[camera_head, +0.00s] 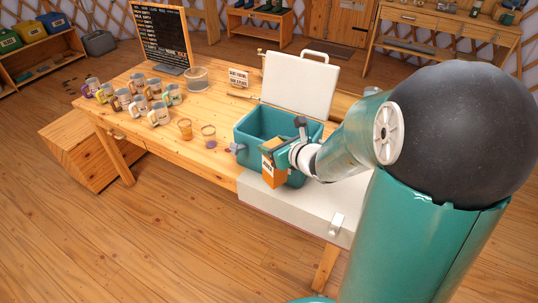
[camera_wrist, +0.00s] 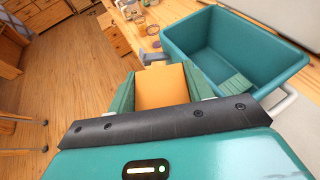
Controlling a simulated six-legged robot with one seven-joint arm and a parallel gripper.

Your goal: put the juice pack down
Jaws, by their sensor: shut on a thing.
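The juice pack (camera_head: 269,169) is an orange carton with a pale label. It is held upright in front of the teal bin, outside it, over the white surface at the table's right end. My gripper (camera_head: 272,150) is shut on the pack near its top. In the wrist view the pack (camera_wrist: 163,87) shows as an orange face between the two green fingers of my gripper (camera_wrist: 165,92). The pack's underside is hidden, so I cannot tell whether it touches the white surface.
The open teal bin (camera_wrist: 180,38) stands right behind the pack, with its white lid (camera_head: 299,88) raised. Several mugs (camera_head: 133,98) and two glass cups, one amber (camera_head: 185,128), stand to the left. A chalkboard (camera_head: 160,36) stands at the back.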

